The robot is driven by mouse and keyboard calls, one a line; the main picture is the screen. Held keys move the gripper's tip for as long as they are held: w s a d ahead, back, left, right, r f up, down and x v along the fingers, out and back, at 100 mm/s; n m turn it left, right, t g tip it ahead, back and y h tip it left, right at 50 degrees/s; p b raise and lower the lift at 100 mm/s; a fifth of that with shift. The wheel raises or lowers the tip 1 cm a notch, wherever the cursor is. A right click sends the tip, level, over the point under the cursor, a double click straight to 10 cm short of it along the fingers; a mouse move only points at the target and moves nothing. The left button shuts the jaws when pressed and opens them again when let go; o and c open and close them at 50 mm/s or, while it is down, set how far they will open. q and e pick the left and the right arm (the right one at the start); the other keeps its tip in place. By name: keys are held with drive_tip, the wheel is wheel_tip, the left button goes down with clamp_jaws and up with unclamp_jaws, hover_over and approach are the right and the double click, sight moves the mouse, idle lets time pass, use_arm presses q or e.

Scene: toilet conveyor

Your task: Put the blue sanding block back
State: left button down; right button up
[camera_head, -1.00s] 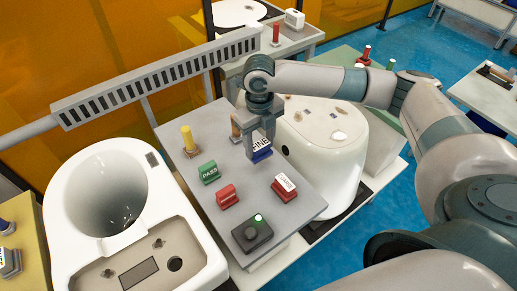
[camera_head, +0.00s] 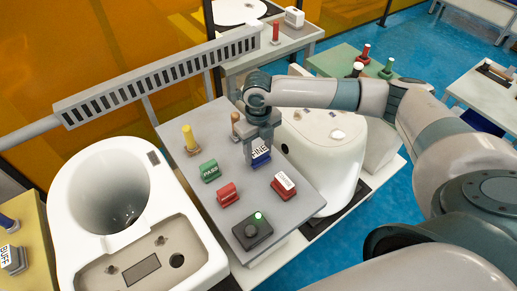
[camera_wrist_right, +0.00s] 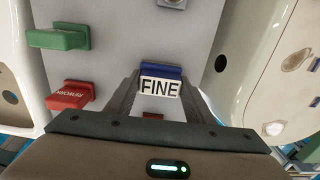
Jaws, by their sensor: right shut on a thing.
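The blue sanding block (camera_head: 262,160), with a white FINE label, is at the far right part of the grey tabletop (camera_head: 233,211). My right gripper (camera_head: 259,144) points down over it and is shut on it. In the right wrist view the blue block (camera_wrist_right: 160,71) and its label sit between the two fingers (camera_wrist_right: 160,84). I cannot tell whether its underside touches the tabletop. My left gripper is not in view.
A red-based block with a white label (camera_head: 284,186) stands nearer, with green (camera_head: 209,171) and red (camera_head: 228,194) stamps to its left. A yellow-handled tool (camera_head: 189,138), a wooden-handled one (camera_head: 236,123) and a dark button box (camera_head: 252,231) share the tabletop. White toilets flank it.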

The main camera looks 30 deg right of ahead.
sight(258, 150)
drive_tip(key=shift+f, duration=0.1)
drive_tip(key=o, duration=1)
drive_tip(key=shift+c, duration=0.2)
wheel_tip(258, 150, up, 12)
drive_tip(key=b, duration=0.3)
